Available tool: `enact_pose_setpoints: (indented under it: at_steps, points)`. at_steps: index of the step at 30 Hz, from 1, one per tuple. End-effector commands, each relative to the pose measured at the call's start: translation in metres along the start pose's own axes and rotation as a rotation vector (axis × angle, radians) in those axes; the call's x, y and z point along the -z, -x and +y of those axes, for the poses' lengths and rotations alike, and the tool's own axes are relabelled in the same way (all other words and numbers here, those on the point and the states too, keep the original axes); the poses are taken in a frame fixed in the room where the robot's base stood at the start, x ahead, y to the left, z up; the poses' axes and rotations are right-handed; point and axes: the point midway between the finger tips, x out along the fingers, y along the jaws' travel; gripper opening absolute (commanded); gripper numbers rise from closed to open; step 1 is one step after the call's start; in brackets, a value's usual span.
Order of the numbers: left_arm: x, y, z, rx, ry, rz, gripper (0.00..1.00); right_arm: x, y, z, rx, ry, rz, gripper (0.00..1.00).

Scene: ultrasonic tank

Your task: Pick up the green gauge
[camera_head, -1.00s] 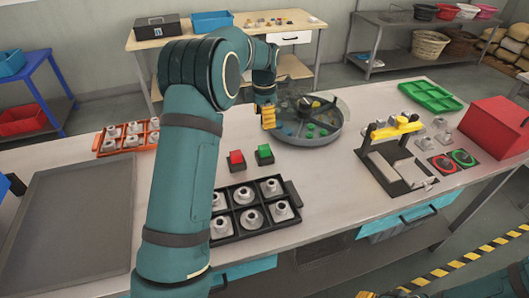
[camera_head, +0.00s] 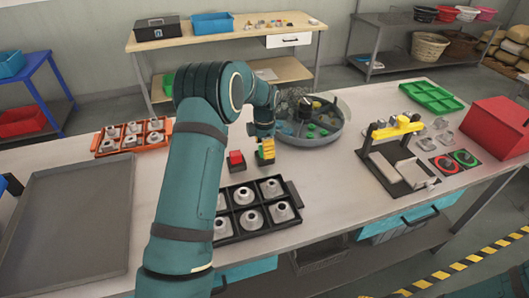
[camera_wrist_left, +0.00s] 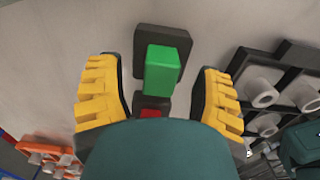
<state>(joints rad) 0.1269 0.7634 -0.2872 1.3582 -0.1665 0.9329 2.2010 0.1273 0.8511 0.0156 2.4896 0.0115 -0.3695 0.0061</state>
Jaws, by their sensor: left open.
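The green gauge (camera_wrist_left: 163,72) is a small green block in a dark base on the bench. In the left wrist view it lies between the two yellow fingers, with a clear gap on each side. My left gripper (camera_head: 265,151) is open and empty, pointing down right at the gauge. In the head view the fingers and wrist mostly hide the gauge. My right gripper is in neither view.
A red block (camera_head: 236,158) in its own dark base stands close to the left of the gripper. A black tray of grey parts (camera_head: 226,231) lies in front. A round grey bowl (camera_head: 325,138) stands just behind to the right.

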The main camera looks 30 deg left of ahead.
Motion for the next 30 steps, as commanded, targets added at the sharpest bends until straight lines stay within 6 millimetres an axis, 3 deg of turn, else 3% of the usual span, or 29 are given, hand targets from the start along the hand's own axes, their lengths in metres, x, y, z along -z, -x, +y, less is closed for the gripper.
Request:
enact_pose_setpoints:
  at_steps: [3,10,16,30]
  points:
    - [0.0005,-0.0125,0.0001,0.000,0.001,0.000,0.67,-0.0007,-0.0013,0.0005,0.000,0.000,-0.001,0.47]
    - [0.0002,-0.0131,0.0001,-0.001,0.000,0.000,0.68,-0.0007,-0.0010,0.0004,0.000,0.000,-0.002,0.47]
    - [0.0003,-0.0130,0.0001,-0.001,0.000,0.000,0.00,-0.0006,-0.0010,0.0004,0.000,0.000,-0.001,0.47]
    - [0.0003,-0.0109,-0.0001,0.000,0.000,0.001,0.00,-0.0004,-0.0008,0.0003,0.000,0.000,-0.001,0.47]
